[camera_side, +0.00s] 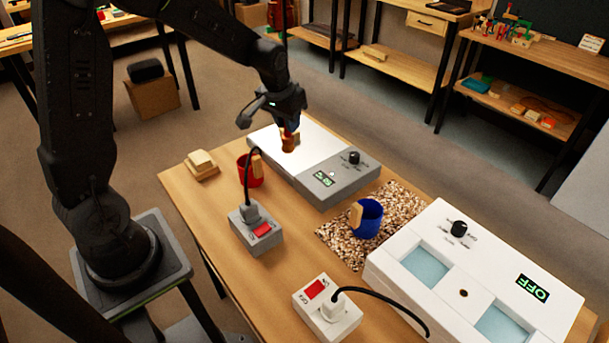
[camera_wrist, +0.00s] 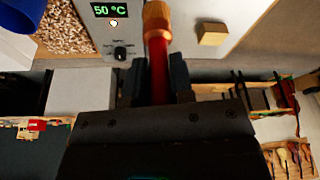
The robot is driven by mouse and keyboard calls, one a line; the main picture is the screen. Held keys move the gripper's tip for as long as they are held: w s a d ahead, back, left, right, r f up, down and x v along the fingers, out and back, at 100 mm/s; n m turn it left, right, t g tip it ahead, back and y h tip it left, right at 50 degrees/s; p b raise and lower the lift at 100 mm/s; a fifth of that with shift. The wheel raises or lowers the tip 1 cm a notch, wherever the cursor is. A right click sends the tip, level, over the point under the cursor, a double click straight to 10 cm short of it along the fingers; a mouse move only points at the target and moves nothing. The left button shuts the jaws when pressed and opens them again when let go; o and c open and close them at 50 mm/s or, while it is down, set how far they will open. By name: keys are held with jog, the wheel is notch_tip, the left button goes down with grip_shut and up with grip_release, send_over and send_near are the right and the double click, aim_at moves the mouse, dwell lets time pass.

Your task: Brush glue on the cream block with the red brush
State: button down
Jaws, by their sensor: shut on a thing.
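My gripper (camera_wrist: 160,82) is shut on the red brush (camera_wrist: 158,65), whose red handle leads to a copper band and tan bristles at the top of the wrist view. In the side view the brush (camera_side: 288,141) points down over the pale plate of the grey heater. A tan-cream block (camera_wrist: 213,34) lies on that plate, right of the bristles in the wrist view; in the side view it is mostly hidden by the brush. Whether the bristles touch anything, I cannot tell. Another cream block (camera_side: 200,158) sits on a wooden piece at the table's left.
The heater (camera_side: 337,185) reads 50 °C. A red cup (camera_side: 250,172) and a grey switch box (camera_side: 256,232) stand left of it. A white unit (camera_side: 470,270) reads OFF; a white switch box (camera_side: 327,310) is nearby.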

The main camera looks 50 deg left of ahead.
jog(key=w+d+r+m+h, duration=0.2)
jog(key=d+r+m, duration=0.1)
jog(key=d+m, duration=0.3)
jog(key=s+a+f+n+y, duration=0.15)
jog(key=s+a+n, duration=0.45)
jog(key=a, duration=0.8)
jog(key=s+a+f+n+y, duration=0.1)
jog(key=s+a+f+n, duration=0.15)
jog(key=s+a, duration=0.95)
jog(key=shift+w+a+f, duration=1.45)
jog(key=shift+w+f, duration=0.1)
jog(key=shift+f, duration=2)
jog(key=shift+s, duration=2.7)
jog(key=shift+w, duration=2.7)
jog(key=shift+n, duration=0.25)
jog(key=shift+s+d+f, duration=0.1)
jog(key=shift+s+d, duration=0.15)
jog(key=shift+s, duration=0.6)
jog(key=shift+s+d+r, duration=0.1)
jog(key=shift+s+d, duration=0.15)
jog(key=shift+s, duration=0.6)
jog(key=shift+s+d+f, duration=0.1)
jog(key=shift+s+d, duration=0.15)
jog(key=shift+s, duration=0.6)
jog(key=shift+w, duration=2.75)
notch_tip(320, 180, up, 8)
jog(key=shift+s, duration=0.2)
